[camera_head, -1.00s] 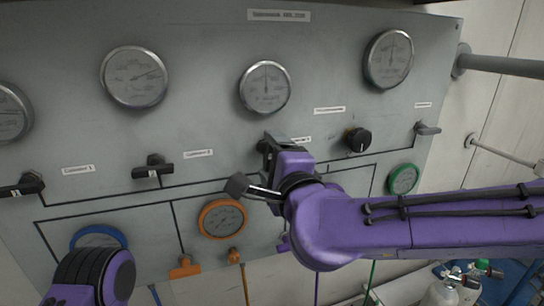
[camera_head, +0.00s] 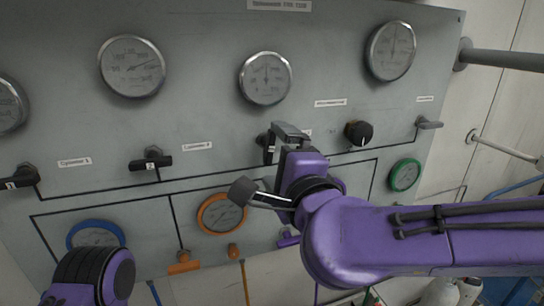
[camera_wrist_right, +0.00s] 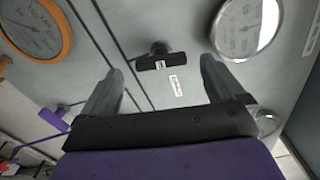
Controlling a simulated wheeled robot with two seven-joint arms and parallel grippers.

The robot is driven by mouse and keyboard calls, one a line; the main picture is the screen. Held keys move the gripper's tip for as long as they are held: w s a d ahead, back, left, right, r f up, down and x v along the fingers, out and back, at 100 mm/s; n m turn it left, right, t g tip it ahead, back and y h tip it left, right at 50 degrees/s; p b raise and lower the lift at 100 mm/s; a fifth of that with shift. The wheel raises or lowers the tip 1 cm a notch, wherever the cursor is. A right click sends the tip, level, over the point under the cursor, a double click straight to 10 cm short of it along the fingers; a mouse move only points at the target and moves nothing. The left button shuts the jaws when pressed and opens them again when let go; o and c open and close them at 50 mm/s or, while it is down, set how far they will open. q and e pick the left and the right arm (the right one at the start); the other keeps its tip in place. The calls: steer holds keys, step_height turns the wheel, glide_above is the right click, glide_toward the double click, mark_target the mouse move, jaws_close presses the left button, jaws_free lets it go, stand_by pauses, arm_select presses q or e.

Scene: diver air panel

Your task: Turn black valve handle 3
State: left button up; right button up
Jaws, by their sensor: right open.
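Black valve handle 3 (camera_wrist_right: 165,62) shows in the right wrist view between the two open fingers of my right gripper (camera_wrist_right: 160,68), with clear space on both sides. In the head view, the handle (camera_head: 266,143) is partly hidden behind my right gripper (camera_head: 284,143). It appears to stand upright there, unlike handle 2 (camera_head: 150,161) and handle 1 (camera_head: 20,178), which lie roughly level. My right gripper is open at the panel and holds nothing. My left arm enters at the lower left; its fingers are out of view.
The grey panel (camera_head: 215,120) carries several gauges, a round black knob (camera_head: 358,133) right of the gripper and a small lever (camera_head: 428,123) further right. An orange-rimmed gauge (camera_head: 221,214) sits below handle 3. Grey pipes (camera_head: 500,62) stick out at the right.

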steer(key=b+v, duration=0.1)
steer(key=v, duration=0.6)
steer(key=shift+s, duration=0.1)
stand_by(1.0)
